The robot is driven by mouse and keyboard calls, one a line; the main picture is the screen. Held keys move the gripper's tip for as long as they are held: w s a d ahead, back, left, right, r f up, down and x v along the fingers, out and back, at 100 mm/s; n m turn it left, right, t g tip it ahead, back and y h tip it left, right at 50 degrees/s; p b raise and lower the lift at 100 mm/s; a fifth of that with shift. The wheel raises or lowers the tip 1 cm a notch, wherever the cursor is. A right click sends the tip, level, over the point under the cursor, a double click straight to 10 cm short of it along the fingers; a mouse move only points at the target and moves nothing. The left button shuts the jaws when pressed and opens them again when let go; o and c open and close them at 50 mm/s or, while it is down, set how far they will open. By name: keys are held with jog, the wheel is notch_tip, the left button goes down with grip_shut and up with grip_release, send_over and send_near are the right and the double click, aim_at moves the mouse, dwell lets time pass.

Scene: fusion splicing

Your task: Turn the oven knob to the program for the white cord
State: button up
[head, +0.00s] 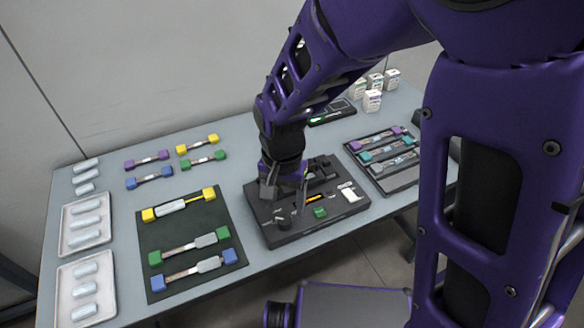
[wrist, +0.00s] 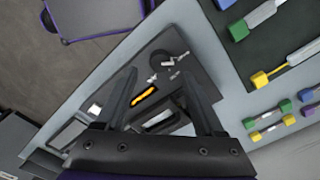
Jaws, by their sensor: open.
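A black device (head: 270,232) with small fittings on top stands in the middle of the table. It also shows in the wrist view (wrist: 205,72). A dark round part with small silver levers (wrist: 167,62), perhaps the knob, sits near one end; its setting is too small to read. An orange bar (wrist: 143,96) lies beside it. My gripper (head: 284,198) is open and empty, pointing down over the device's left part. In the wrist view its fingers (wrist: 159,78) are spread on either side of the orange bar. I cannot tell whether a finger touches anything. No clearly white cord can be made out.
A dark mat (head: 180,228) with yellow, green and blue-ended cords lies left. Loose cords (head: 148,160) lie behind it. White trays (head: 112,232) stand far left. A dark tray (head: 402,185) with several cords stands right, small white boxes (head: 372,100) behind it.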

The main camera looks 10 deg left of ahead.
aim_at(285, 220)
jog(key=shift+f+b, duration=1.6)
jog(key=shift+f, duration=0.95)
grip_shut()
